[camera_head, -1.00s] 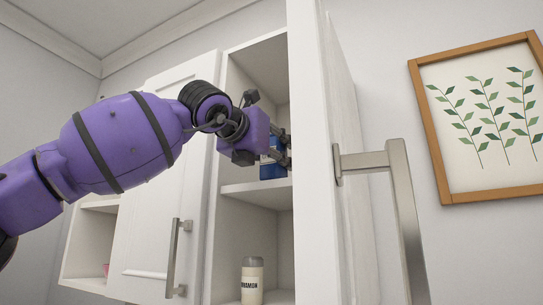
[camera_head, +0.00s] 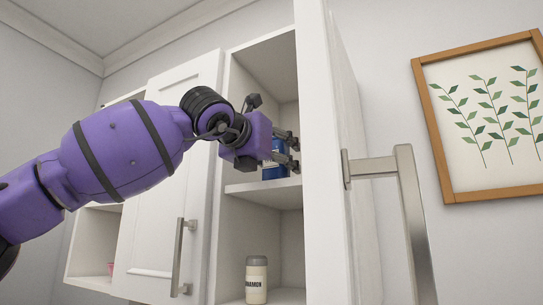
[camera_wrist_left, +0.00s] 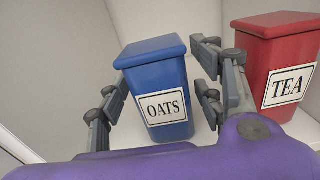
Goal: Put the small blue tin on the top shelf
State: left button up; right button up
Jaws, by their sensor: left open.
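The blue tin (camera_wrist_left: 163,92), labelled OATS, stands upright on the upper shelf (camera_head: 262,192) of the open cupboard. In the head view it shows only partly (camera_head: 272,172), behind my left gripper (camera_head: 289,150). My left gripper is open, with one finger on each side of the tin in the left wrist view. Gaps show between the fingers and the tin there, at least in part; light contact cannot be ruled out. My right gripper is in neither view.
A red TEA tin (camera_wrist_left: 283,65) stands right of the blue tin, close to my right-hand finger in the wrist view. The open cupboard door (camera_head: 335,190) with its metal handle (camera_head: 402,200) stands right of my gripper. A cinnamon jar (camera_head: 257,280) stands on the shelf below.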

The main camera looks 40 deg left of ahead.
pick_arm(q)
jog(key=shift+s+r, duration=0.15)
jog(key=shift+s+d, duration=0.2)
jog(key=shift+s, duration=0.1)
jog(key=b+v, duration=0.1)
jog(key=v, duration=1)
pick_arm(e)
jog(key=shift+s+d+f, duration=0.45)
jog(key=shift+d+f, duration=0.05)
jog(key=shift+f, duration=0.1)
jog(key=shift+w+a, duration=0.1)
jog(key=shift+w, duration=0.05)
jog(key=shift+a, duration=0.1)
